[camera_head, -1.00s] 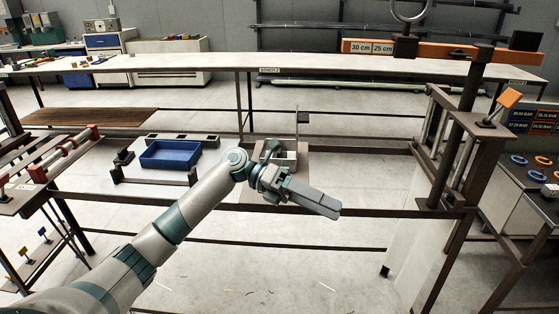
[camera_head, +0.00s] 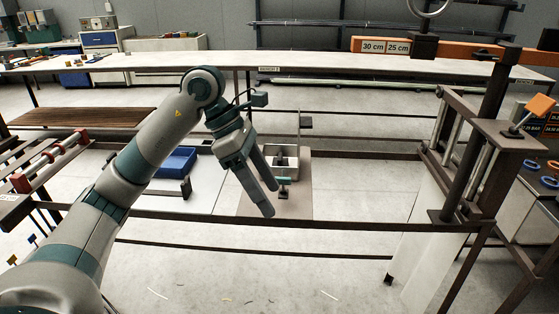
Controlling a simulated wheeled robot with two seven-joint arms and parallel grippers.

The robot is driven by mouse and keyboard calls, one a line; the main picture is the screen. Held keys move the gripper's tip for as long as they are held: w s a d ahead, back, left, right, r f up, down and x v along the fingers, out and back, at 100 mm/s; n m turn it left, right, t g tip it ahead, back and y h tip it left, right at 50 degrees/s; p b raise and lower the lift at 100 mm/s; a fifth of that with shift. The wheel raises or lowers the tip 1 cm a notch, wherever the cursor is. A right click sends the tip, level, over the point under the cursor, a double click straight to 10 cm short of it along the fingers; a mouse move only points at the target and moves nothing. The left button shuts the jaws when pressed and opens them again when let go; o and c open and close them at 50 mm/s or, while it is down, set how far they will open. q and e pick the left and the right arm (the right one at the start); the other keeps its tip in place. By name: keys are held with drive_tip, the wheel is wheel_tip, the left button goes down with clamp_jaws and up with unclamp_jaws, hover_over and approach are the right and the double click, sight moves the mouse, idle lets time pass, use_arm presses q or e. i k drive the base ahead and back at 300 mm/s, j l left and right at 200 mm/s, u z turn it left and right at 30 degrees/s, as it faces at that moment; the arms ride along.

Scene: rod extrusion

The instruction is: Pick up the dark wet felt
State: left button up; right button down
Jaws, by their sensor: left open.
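My left gripper (camera_head: 270,199) points down with its two fingers apart and nothing visible between them. It hangs in front of and to the left of a pale open tray (camera_head: 298,166) in the middle of the picture. A small dark piece (camera_head: 282,161) shows inside this tray; it may be the dark wet felt, but it is too small to be sure. A small teal and dark part (camera_head: 284,181) shows at the tray's front, close to the right finger; I cannot tell whether they touch. My right gripper is not in view.
A dark frame rail (camera_head: 340,228) crosses in front. A dark post stand (camera_head: 458,170) rises at the right. The pale surface (camera_head: 360,185) right of the tray is clear.

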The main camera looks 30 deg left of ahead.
sight(280, 162)
drive_tip(key=i+j, duration=1)
